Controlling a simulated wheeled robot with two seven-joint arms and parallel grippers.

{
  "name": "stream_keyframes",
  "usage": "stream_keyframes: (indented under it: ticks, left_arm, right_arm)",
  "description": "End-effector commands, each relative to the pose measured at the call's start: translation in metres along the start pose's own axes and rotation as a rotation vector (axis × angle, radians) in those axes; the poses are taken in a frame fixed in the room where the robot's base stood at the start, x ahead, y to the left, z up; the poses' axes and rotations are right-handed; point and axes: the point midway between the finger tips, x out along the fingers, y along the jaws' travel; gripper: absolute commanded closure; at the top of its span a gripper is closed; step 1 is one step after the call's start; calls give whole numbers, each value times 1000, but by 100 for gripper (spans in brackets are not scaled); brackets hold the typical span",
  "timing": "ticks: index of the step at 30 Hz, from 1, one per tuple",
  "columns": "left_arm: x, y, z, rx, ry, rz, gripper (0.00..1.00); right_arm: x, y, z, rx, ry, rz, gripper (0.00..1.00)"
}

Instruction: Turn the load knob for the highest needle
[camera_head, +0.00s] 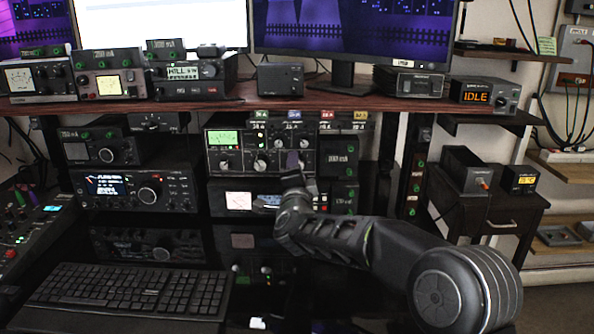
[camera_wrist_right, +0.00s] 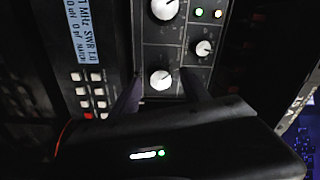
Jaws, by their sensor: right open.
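The tuner (camera_head: 243,149) is a dark panel with a green-lit meter (camera_head: 225,138) and several pale knobs, at the middle of the head view. My right gripper (camera_head: 293,166) is in front of its right part and hides some of the panel. In the right wrist view, the two dark fingers of my right gripper (camera_wrist_right: 161,78) are apart, one on each side of a pale knob (camera_wrist_right: 160,80). Whether they touch it I cannot tell. The load label is not readable. The needle is too small to read. My left gripper is not in view.
Another large pale knob (camera_wrist_right: 165,8) and a smaller one (camera_wrist_right: 203,47) lie close by. A blue display panel with buttons (camera_wrist_right: 84,32) is at the left of the wrist view. Other radios surround the tuner; a keyboard (camera_head: 125,291) lies in front.

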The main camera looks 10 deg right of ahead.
Motion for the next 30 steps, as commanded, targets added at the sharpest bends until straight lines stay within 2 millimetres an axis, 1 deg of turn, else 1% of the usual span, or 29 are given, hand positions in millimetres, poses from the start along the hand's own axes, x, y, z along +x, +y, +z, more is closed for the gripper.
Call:
stream_keyframes:
  ticks: [5, 9, 13, 18, 30]
  left_arm:
    - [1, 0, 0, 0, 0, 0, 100]
    - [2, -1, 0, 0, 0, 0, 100]
    - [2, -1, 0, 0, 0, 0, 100]
    - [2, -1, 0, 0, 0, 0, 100]
    - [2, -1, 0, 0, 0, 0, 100]
  right_arm:
    - [-24, 0, 1, 0, -3, 0, 46]
    - [-49, 0, 1, -1, -3, 0, 46]
    - [-65, 0, 1, 0, -3, 0, 46]
    - [-72, 1, 1, 0, -3, 1, 46]
    - [-72, 1, 1, -1, -3, 1, 46]
